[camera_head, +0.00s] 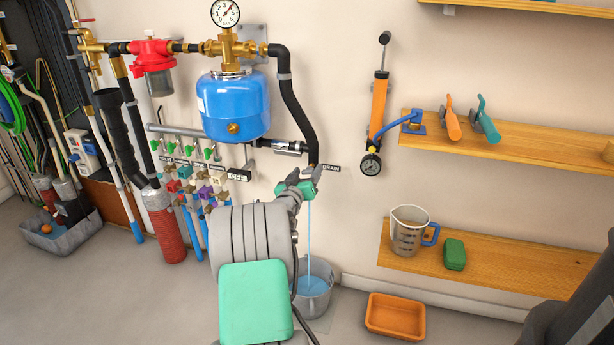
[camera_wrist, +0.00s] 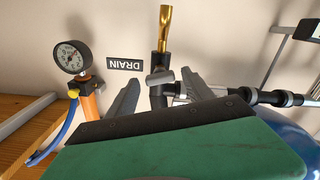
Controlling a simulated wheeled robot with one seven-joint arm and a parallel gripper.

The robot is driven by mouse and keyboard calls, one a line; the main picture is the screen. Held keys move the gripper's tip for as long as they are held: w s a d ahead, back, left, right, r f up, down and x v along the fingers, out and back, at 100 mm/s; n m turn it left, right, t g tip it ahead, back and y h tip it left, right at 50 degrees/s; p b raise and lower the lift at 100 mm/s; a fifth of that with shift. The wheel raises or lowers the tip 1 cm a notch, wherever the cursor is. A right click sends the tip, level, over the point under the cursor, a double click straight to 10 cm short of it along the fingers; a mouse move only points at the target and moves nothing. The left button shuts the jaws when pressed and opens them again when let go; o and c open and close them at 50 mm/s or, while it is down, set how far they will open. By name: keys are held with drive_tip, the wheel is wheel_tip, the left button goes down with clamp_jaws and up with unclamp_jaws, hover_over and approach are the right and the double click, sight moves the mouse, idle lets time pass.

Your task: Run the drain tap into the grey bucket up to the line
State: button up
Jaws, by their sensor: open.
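The drain tap (camera_wrist: 159,78) has a grey handle, a black body and a brass spout in the wrist view. My gripper (camera_wrist: 160,80) is open, with one finger on each side of the handle; I cannot tell whether either touches it. In the head view my gripper (camera_head: 298,182) is at the tap beside the DRAIN label (camera_head: 331,168) and mostly hides it. A thin blue stream (camera_head: 309,235) falls from there into the grey bucket (camera_head: 318,302) on the floor. Blue water (camera_head: 313,285) shows inside. My arm hides the bucket's left side, and I cannot make out the line.
A blue tank (camera_head: 234,105) and a black hose (camera_head: 292,105) are close to the tap. An orange pump (camera_head: 379,105) with a gauge hangs to the right. A lower shelf (camera_head: 500,265) holds a jug (camera_head: 408,232). An orange tray (camera_head: 395,316) lies right of the bucket.

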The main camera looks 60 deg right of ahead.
drive_tip(key=shift+w+d, duration=0.15)
drive_tip(key=shift+d, duration=0.55)
drive_tip(key=shift+c, duration=0.4)
